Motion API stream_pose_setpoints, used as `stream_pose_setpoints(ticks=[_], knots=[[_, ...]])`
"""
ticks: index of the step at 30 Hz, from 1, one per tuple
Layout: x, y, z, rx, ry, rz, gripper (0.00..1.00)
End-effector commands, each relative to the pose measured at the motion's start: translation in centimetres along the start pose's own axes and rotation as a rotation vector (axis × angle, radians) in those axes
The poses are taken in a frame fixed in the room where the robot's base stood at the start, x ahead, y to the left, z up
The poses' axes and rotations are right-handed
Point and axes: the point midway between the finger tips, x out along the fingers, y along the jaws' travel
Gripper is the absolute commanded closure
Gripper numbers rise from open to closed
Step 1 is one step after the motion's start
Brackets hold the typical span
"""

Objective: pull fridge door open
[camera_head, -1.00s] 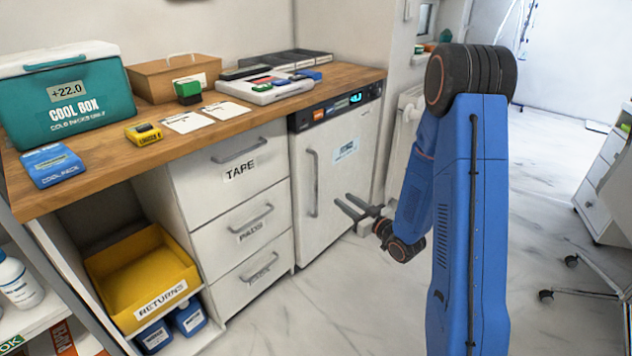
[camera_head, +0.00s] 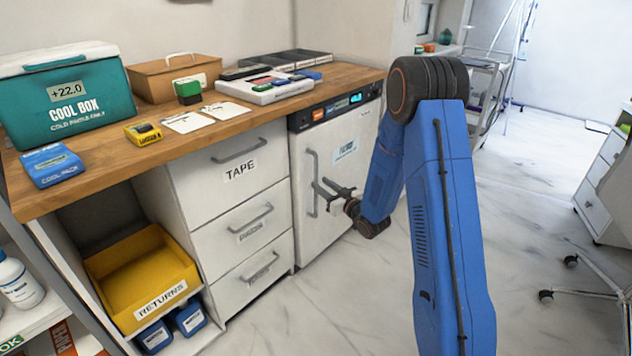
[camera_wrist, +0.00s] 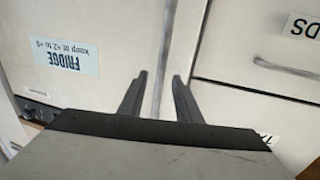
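The white fridge (camera_head: 350,170) has its door shut, with a blue label on it. Its upright grey handle (camera_head: 311,165) runs along the door's left side. My gripper (camera_head: 318,188) is open, its fingertips close to the handle's lower half in the head view. In the wrist view the gripper (camera_wrist: 160,80) shows two parted dark fingers pointing at the seam side of the fridge door (camera_wrist: 100,75), which appears upside down.
White drawers (camera_head: 232,205) stand directly left of the fridge under the wooden counter (camera_head: 110,140). A yellow returns bin (camera_head: 140,270) sits in the lower shelf. The pale floor (camera_head: 310,310) in front is clear; a wheeled chair base (camera_head: 590,275) stands at right.

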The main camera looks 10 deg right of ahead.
Motion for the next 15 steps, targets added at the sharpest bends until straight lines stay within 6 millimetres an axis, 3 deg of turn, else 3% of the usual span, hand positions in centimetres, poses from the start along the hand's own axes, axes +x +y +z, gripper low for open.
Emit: stream_pose_setpoints(ticks=[6, 15], knots=[[3.0, 0.0, 0.0, -0.001, 0.001, -0.001, 0.69], [4.2, 0.0, 0.0, 0.0, -0.001, 0.0, 0.69]])
